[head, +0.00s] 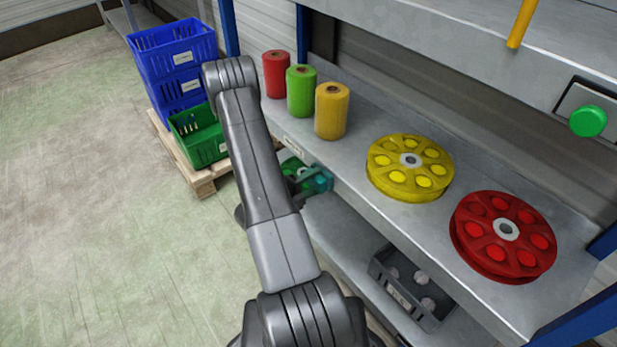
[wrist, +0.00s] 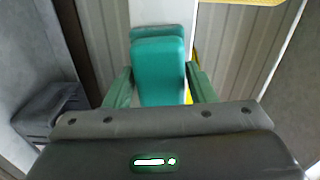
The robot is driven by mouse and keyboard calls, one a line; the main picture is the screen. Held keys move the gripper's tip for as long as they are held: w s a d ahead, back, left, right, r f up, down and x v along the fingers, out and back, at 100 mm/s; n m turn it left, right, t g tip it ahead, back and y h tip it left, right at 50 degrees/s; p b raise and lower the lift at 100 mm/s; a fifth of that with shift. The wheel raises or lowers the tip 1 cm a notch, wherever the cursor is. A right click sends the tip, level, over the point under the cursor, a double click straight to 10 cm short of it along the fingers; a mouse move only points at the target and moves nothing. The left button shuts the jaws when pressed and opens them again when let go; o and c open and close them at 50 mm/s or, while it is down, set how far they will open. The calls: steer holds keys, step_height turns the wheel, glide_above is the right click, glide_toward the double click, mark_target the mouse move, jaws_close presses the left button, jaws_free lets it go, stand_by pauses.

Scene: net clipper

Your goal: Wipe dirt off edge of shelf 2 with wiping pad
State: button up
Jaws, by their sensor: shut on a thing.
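My gripper (wrist: 159,82) is shut on the teal wiping pad (wrist: 160,68), which sits between its two green fingers in the wrist view. The pad points away from the wrist, in front of a pale strip. I cannot tell whether it touches anything. In the head view my arm hides most of the gripper area; a small green and teal patch (head: 318,182) shows beside it below the shelf edge, and I cannot tell if it is the pad. The grey shelf (head: 365,125) has a label on its front edge; I cannot tell which shelf is shelf 2. No dirt is clearly visible.
Red (head: 276,75), green (head: 300,91) and yellow (head: 332,111) spools, a yellow reel (head: 410,168) and a red reel (head: 503,237) stand on the shelf. A dark bin (head: 398,292) sits on the lower shelf. Crates (head: 172,60) stand on a pallet; floor at left is clear.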

steer(key=shift+s+d, duration=0.25)
steer(key=shift+s, duration=0.2)
steer(key=shift+w+d, duration=0.1)
steer(key=shift+d, duration=0.05)
steer(key=shift+w+a+p, duration=0.15)
steer(key=shift+w+a, duration=0.4)
steer(key=shift+w, duration=0.3)
steer(key=shift+w+a+p, duration=0.15)
steer(key=shift+w+a, duration=0.4)
steer(key=shift+w, duration=0.3)
steer(key=shift+c, duration=0.3)
steer(key=shift+v, duration=3)
steer(key=shift+p+v, duration=0.4)
steer(key=shift+v, duration=1.05)
